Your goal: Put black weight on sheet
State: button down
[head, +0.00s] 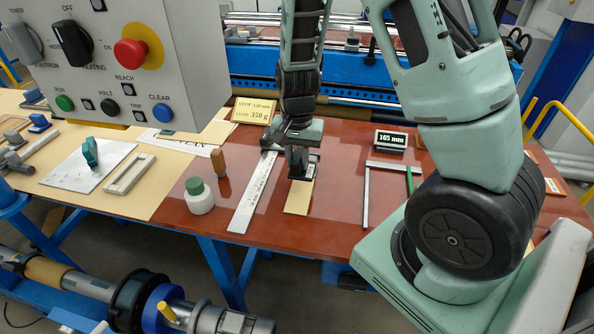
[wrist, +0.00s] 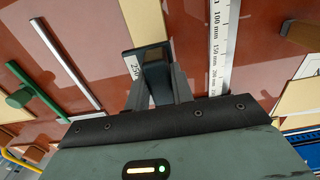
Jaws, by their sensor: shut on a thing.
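My gripper (head: 300,176) points down over the red table and is shut on the black weight, a dark block (wrist: 154,62) between its fingers in the wrist view. A pale label reading "250" shows beside the block. The narrow tan sheet (head: 298,200) lies on the table directly under my gripper. It also shows beyond the fingers in the wrist view (wrist: 148,22). The weight covers part of the sheet, and I cannot tell whether it touches it. In the head view my fingers hide most of the weight.
A steel ruler (head: 254,190) lies left of the sheet. A white bottle with a green cap (head: 199,197) and a brown block (head: 219,164) stand farther left. A metal square (head: 367,195) and a "105 mm" display (head: 390,141) are right. A control box (head: 120,65) overhangs upper left.

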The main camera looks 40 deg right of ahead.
aim_at(297, 174)
jog(key=shift+f, duration=2.55)
jog(key=shift+f, duration=0.2)
jog(key=c, duration=1.2)
grip_release()
jog(key=shift+r, duration=0.1)
